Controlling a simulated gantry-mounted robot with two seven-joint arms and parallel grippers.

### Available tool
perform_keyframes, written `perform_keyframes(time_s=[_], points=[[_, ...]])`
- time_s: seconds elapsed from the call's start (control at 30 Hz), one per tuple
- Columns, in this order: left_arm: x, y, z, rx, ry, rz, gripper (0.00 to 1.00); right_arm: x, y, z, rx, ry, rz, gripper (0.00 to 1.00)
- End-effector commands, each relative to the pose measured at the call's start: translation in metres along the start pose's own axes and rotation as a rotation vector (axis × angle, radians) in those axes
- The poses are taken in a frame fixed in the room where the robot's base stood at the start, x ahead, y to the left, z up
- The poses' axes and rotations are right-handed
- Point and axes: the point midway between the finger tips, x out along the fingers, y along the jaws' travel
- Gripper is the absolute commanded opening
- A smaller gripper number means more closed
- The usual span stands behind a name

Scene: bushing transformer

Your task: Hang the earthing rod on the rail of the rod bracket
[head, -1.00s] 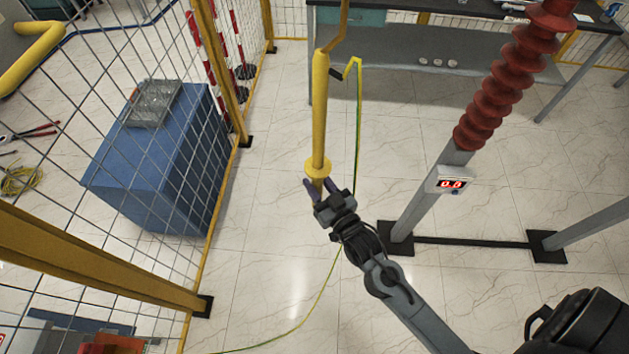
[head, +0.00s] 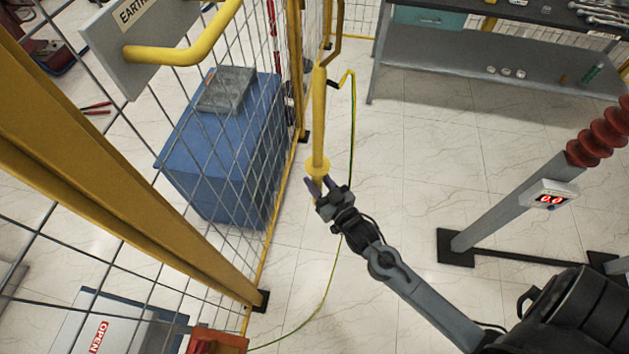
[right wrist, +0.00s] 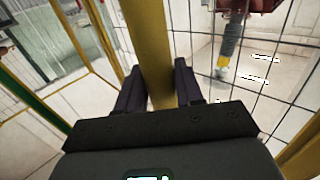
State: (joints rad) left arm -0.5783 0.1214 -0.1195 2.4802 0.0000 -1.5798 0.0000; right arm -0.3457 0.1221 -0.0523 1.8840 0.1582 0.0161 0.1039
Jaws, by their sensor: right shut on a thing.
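The earthing rod (head: 319,115) is yellow, with a round collar near its lower end and a bent upper part that runs out of the top of the head view. My right gripper (head: 321,186) is shut on it just below the collar and holds it nearly upright in front of the mesh fence. In the right wrist view a yellow bar stands between the two dark fingers of the gripper (right wrist: 158,88). The rod bracket (head: 112,55) is a grey plate at the upper left with a yellow rail (head: 190,54). The rod is apart from the rail, to its right. My left gripper is out of view.
A green-yellow cable (head: 352,125) hangs from the rod to the floor. The mesh fence with yellow posts (head: 125,170) lies left, a blue box (head: 225,150) behind it. A red insulator post (head: 510,205) stands right. Clear floor lies between.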

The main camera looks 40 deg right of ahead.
Motion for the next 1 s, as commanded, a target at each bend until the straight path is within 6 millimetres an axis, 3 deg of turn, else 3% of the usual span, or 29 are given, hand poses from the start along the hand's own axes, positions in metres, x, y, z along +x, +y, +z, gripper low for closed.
perform_keyframes(time_s=[0.37, 1.0], points=[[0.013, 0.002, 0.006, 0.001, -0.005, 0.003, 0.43, 0.012, -0.006, 0.002, 0.000, 0.004, -0.003, 0.00], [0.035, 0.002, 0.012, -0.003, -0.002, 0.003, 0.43, 0.046, -0.041, 0.003, 0.000, 0.003, -0.003, 0.00]])
